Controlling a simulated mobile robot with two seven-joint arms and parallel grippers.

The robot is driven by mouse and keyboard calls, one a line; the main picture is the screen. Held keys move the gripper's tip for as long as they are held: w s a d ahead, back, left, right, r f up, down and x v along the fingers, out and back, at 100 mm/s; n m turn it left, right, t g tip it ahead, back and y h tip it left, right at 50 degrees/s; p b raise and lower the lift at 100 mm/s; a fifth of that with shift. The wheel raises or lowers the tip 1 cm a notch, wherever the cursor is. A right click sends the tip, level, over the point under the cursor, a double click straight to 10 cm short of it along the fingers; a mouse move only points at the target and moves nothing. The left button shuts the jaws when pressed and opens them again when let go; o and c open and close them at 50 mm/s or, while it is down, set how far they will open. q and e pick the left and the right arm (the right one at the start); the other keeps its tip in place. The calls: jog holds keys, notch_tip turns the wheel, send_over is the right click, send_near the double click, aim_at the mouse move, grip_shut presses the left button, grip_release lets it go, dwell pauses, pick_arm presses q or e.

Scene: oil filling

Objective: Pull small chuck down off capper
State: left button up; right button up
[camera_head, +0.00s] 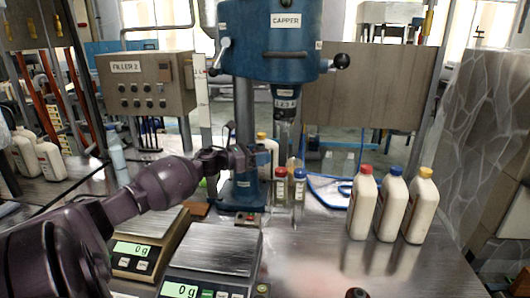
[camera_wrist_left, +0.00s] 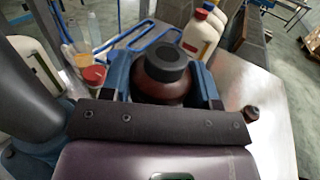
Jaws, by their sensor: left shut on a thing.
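The capper (camera_head: 274,38) is a blue machine at top centre, with a dark, labelled spindle (camera_head: 287,101) pointing down and a silvery part under it. My left gripper (camera_head: 246,158) is below the capper head, beside its column. In the left wrist view its blue-padded fingers (camera_wrist_left: 165,82) are shut on a round, dark brown piece (camera_wrist_left: 160,88) with a black ring on top. It looks like the small chuck, though the head view does not show it clearly. The spindle's contact with it cannot be seen. My right gripper is not in view.
Bottles with red and blue caps (camera_head: 290,188) stand close right of the gripper. Several white bottles (camera_head: 392,208) stand further right. Two scales (camera_head: 212,248) are at front left. The steel table (camera_head: 325,245) is clear between.

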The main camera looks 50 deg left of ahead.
pick_arm(q)
jog(key=shift+p+v, duration=0.7)
jog(key=shift+v, duration=1.85)
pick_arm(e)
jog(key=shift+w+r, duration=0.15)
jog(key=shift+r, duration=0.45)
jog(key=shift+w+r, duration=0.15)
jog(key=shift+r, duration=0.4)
